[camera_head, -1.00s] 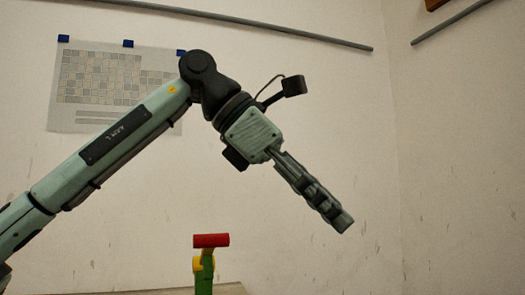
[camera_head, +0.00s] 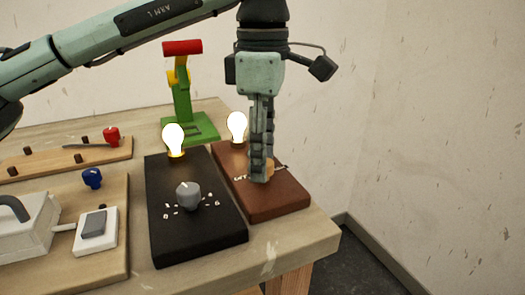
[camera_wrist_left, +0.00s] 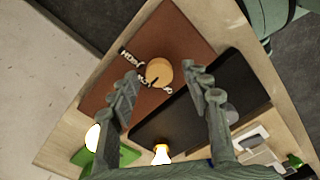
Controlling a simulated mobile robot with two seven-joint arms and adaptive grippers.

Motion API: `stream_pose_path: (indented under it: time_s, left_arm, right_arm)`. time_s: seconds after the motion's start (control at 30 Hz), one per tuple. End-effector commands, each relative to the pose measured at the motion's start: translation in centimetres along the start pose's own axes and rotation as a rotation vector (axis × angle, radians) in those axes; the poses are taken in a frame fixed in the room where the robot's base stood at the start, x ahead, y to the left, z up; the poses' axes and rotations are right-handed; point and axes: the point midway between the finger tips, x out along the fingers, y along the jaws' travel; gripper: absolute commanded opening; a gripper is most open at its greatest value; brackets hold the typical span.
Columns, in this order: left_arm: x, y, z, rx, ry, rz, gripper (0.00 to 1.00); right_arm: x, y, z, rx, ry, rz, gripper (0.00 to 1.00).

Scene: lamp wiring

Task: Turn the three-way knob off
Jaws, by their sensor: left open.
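The three-way knob is a round, light wooden knob (camera_wrist_left: 159,72) on a brown board (camera_head: 280,206), with white lettering around it. A dark mark on its edge faces the lettering; I cannot read its setting surely. In the head view the knob (camera_head: 271,164) is partly hidden behind my left gripper (camera_head: 259,181), which points straight down over the board. In the left wrist view my left gripper (camera_wrist_left: 165,79) is open, its fingers apart with the knob between them in the picture. I cannot tell whether they touch it. A lit bulb (camera_head: 237,126) stands at the board's back. My right gripper is not in view.
Close to the left is a black board (camera_head: 167,235) with a grey numbered knob (camera_head: 188,195) and another lit bulb (camera_head: 173,138). A green stand (camera_head: 183,105) with a red top is behind. A white switch (camera_head: 97,231) is further left. The table edge lies close on the right.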

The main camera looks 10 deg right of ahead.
Motion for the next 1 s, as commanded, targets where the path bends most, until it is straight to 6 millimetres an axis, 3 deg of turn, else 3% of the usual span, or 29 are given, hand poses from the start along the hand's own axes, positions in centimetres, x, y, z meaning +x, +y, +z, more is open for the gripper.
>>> stream_pose_path:
  time_s: [0.23, 0.6, 1.0]
  left_arm:
    - [0.08, 0.00, -0.01, -0.001, 0.000, 0.000, 0.47]
    - [0.05, 0.00, -0.01, -0.001, -0.001, 0.000, 0.01]
    - [0.09, -0.01, -0.01, -0.068, -0.001, 0.000, 0.00]
  right_arm:
    - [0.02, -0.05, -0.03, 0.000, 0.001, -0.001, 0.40]
    - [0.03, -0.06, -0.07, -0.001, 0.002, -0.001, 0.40]
    - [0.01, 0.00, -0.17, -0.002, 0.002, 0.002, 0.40]
